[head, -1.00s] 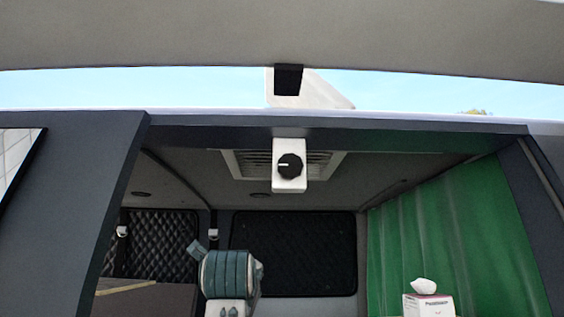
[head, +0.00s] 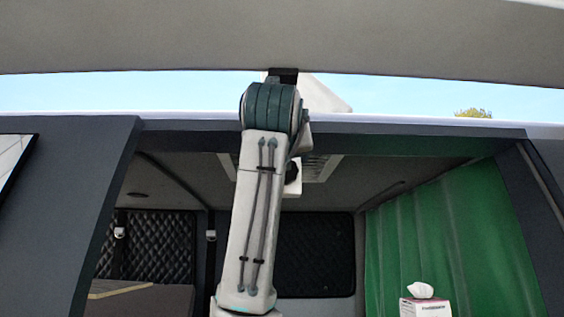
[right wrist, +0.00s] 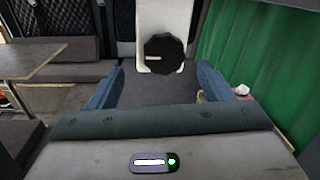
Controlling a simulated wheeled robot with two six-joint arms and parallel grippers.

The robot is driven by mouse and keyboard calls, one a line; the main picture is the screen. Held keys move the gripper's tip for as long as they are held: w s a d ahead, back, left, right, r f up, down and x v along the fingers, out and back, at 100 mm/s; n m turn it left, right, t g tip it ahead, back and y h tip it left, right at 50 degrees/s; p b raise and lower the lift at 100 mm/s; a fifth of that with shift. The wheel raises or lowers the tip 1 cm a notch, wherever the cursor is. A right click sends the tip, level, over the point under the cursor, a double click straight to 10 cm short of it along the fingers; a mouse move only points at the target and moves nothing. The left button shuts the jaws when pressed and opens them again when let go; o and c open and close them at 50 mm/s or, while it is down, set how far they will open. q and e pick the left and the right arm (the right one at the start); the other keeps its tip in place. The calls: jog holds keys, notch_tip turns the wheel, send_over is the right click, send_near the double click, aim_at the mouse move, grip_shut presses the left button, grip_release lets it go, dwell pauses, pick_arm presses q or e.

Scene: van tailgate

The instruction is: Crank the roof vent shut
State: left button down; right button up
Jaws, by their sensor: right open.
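The vent's crank is a round black knob (right wrist: 163,53) with a pale pointer line toward the left, on a white housing (right wrist: 165,15). In the head view the housing (head: 294,189) is mostly hidden behind my right arm, with the knob's edge just showing. My right gripper (right wrist: 160,78) is open, its two blue fingers spread below the knob in the wrist view, with nothing between them. The white vent lid (head: 327,95) stands tilted up above the roof edge. Part of the slatted ceiling vent (head: 322,168) shows behind the arm. My left gripper is not in view.
The roof edge beam (head: 400,128) runs across above the opening, with the raised tailgate (head: 420,40) overhead. A table (right wrist: 30,60) and bench are at left.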

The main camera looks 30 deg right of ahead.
jog(key=p+x, duration=0.2)
jog(key=x, duration=0.4)
jog(key=shift+s+d, duration=0.15)
jog(key=shift+d, duration=0.15)
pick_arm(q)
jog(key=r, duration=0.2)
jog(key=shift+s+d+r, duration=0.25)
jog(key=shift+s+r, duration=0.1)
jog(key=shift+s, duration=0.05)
pick_arm(e)
jog(key=c, duration=1)
